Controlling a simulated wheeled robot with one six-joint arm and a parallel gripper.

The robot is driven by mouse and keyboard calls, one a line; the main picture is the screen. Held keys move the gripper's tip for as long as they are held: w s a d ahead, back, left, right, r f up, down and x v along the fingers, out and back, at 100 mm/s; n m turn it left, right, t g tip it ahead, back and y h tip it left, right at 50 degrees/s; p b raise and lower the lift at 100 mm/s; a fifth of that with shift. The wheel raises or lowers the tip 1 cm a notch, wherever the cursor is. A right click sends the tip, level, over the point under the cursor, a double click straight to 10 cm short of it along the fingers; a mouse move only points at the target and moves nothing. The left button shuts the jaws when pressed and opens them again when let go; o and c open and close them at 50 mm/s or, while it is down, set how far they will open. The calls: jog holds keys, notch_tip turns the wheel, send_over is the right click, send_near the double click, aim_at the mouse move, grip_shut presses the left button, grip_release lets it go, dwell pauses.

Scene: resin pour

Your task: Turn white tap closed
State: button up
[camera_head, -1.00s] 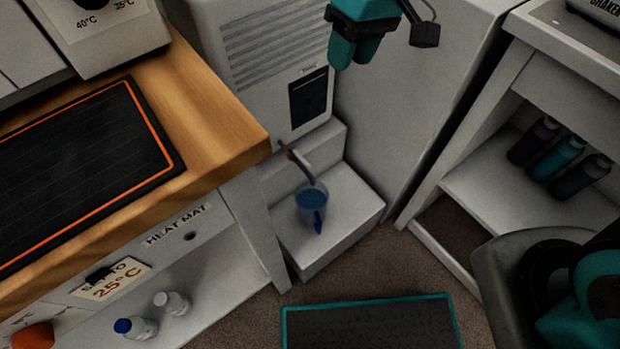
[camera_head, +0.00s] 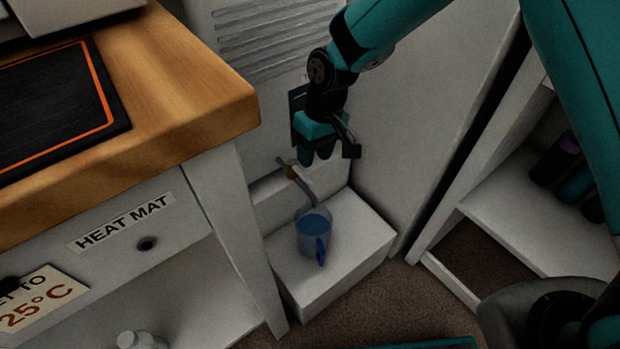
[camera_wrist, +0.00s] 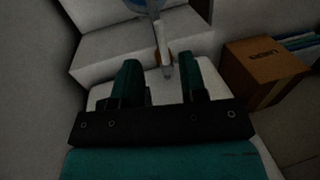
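The tap (camera_head: 305,188) sticks out of the front of the grey-white cabinet, with an orange-brown collar near its root. A clear jug with blue liquid (camera_head: 312,236) and a blue handle stands on the white step below the spout. My gripper (camera_head: 318,158) is just above and to the right of the tap in the head view. In the wrist view, my gripper (camera_wrist: 160,75) is open, its two teal fingers apart. The tap's grey stem (camera_wrist: 160,38) shows between and beyond the fingertips. I cannot tell if the fingers touch it.
The wooden worktop (camera_head: 190,85) with a heat mat (camera_head: 60,95) stands at left. A white shelf (camera_head: 520,215) with dark bottles is at right. A brown box (camera_wrist: 262,72) shows right of the gripper in the wrist view. The white step (camera_head: 345,250) is otherwise clear.

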aim_at(308, 179)
jog(key=f, duration=0.2)
jog(key=f+b, duration=0.1)
jog(key=f, duration=0.1)
jog(key=a+f, duration=0.1)
jog(key=f, duration=0.1)
jog(key=shift+s+f, duration=0.1)
jog(key=shift+s, duration=0.25)
jog(key=shift+c, duration=0.5)
grip_shut()
